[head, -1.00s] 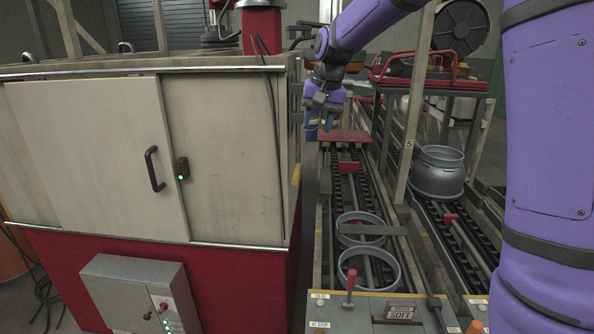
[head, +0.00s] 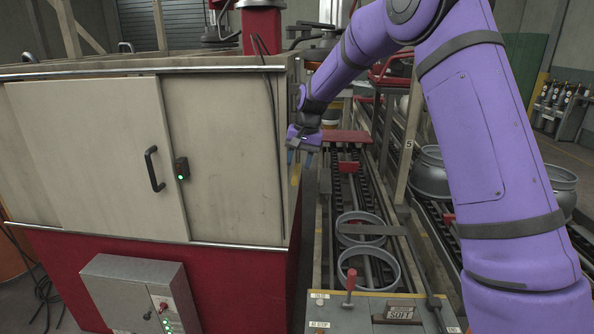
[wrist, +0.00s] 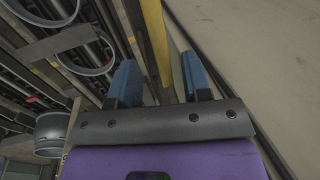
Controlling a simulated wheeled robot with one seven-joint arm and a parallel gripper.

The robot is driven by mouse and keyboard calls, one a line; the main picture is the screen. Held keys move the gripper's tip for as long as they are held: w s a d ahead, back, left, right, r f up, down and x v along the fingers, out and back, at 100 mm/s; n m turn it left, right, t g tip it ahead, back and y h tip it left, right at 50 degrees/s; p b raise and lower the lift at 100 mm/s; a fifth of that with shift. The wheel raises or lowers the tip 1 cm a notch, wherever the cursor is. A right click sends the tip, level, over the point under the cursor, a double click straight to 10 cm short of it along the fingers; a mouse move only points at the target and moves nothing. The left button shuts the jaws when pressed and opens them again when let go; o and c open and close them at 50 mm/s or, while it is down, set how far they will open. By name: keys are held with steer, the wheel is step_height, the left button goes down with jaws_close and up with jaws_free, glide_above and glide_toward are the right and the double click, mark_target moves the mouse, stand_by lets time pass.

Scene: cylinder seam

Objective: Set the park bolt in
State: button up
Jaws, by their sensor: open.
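My gripper (head: 300,158) is open, its two blue fingers pointing down beside the right-hand corner of the beige cabinet (head: 230,150). In the wrist view the fingers of my gripper (wrist: 160,75) are spread and hold nothing. A narrow yellow strip (wrist: 155,40) runs along the cabinet side and shows between them; I cannot tell whether they touch it. I cannot make out for certain which part is the park bolt. A red-handled pin or lever (head: 350,281) stands upright on the labelled panel (head: 375,307) at the track's near end, well apart from my gripper.
Two grey rings (head: 368,268) lie on the roller track right of the cabinet. A red plate (head: 346,136) crosses the track farther back. A wooden post (head: 408,130) stands right of it. Grey drums (head: 430,172) stand at the right. A control box (head: 140,296) is mounted low on the cabinet.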

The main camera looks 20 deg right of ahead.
mark_target(296, 172)
steer(key=shift+w+a+f, duration=0.1)
steer(key=shift+a+f, duration=0.1)
steer(key=shift+f, duration=0.65)
steer(key=shift+w+a+f, duration=0.1)
steer(key=shift+a+f, duration=0.05)
steer(key=shift+f, duration=0.65)
jaws_close()
steer(key=shift+r, duration=0.1)
